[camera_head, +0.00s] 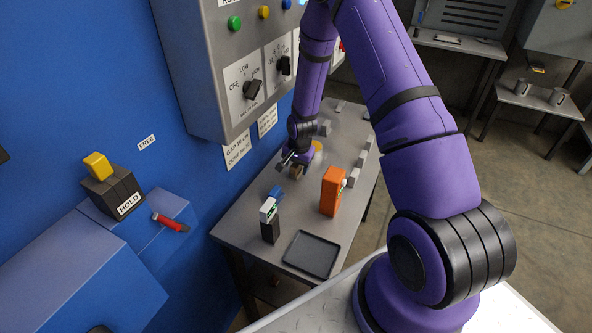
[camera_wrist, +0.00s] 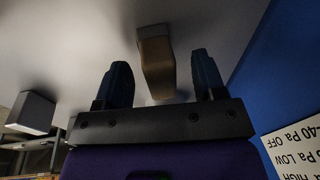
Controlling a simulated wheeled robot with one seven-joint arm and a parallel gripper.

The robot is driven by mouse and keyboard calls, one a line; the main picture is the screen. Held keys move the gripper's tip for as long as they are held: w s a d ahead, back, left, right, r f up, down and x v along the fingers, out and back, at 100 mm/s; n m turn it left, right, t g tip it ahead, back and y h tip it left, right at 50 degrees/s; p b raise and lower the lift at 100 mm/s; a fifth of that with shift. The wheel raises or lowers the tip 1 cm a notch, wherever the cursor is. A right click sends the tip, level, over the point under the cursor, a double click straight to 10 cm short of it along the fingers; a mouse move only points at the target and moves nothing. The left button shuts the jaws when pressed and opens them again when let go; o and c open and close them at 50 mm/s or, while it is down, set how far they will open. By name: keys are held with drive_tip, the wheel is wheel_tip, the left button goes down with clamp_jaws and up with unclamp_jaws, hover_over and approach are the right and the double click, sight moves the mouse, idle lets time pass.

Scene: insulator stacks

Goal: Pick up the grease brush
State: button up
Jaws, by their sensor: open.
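My gripper (camera_head: 290,159) is low over the far part of the grey table, at its left side. In the wrist view my gripper (camera_wrist: 162,76) is open, with one dark finger on each side. A brown, block-like thing with a paler top (camera_wrist: 157,58), which may be the grease brush, shows between and beyond the fingers, with a gap on both sides. In the head view a small brown thing (camera_head: 297,171) sits just by the fingertips and is partly hidden. I cannot make out bristles on it.
On the table (camera_head: 226,229) are an orange device (camera_head: 331,191), a black and white device (camera_head: 269,221), a small blue thing (camera_head: 275,193) and a dark tray (camera_head: 311,254). Grey blocks (camera_head: 359,160) line the right edge. A grey control cabinet (camera_head: 215,75) overhangs the left.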

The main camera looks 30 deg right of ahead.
drive_tip(key=shift+c, duration=0.5)
drive_tip(key=c, duration=1)
drive_tip(key=shift+c, duration=0.2)
drive_tip(key=shift+s+d+r, duration=0.1)
drive_tip(key=shift+d+r, duration=0.05)
drive_tip(key=shift+r, duration=0.5)
wheel_tip(320, 180, up, 5)
drive_tip(key=shift+r, duration=0.15)
drive_tip(key=s+d, duration=0.5)
drive_tip(key=s, duration=0.3)
drive_tip(key=s+d, duration=0.5)
drive_tip(key=s, duration=0.3)
drive_tip(key=shift+s+d+r, duration=0.15)
drive_tip(key=shift+s+d, duration=0.1)
drive_tip(key=shift+d, duration=0.15)
